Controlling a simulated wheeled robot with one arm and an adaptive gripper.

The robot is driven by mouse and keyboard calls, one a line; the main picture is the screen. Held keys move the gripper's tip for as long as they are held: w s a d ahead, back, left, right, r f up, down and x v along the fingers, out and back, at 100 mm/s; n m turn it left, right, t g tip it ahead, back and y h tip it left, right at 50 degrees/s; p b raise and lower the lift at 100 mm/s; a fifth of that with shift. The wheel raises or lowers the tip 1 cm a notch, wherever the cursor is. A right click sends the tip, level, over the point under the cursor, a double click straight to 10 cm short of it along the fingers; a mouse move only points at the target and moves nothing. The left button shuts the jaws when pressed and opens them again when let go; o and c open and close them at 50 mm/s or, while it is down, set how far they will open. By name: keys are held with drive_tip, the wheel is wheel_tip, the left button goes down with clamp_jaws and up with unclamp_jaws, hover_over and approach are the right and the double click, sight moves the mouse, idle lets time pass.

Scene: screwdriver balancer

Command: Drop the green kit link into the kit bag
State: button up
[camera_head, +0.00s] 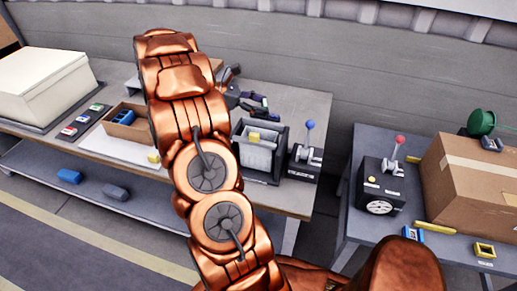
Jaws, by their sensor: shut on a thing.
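The kit bag (258,156) looks like a pale grey bag in a dark open-topped holder with a yellow tag, near the right end of the left bench. My copper arm rises in front of the bench, left of the bag. I see no green link that I can be sure of. A small green-marked piece (97,106) lies by the pale box at the left, in a row with blue and red ones.
A wooden tray (113,134) holds blue pieces. Dark tools (248,98) lie behind the bag. A blue-knobbed lever unit (304,160) stands right of it. The right bench carries a red-knobbed unit (381,186), a cardboard box (465,185) and a green reel (481,122). A gap separates the benches.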

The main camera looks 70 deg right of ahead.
wheel_tip(320, 180, down, 6)
drive_tip(key=b, duration=0.4)
drive_tip(key=shift+s+b, duration=0.15)
drive_tip(key=shift+b, duration=0.15)
drive_tip(key=o, duration=1)
drive_tip(key=shift+c, duration=0.2)
drive_tip(key=v, duration=1.2)
drive_tip(key=shift+a, duration=0.15)
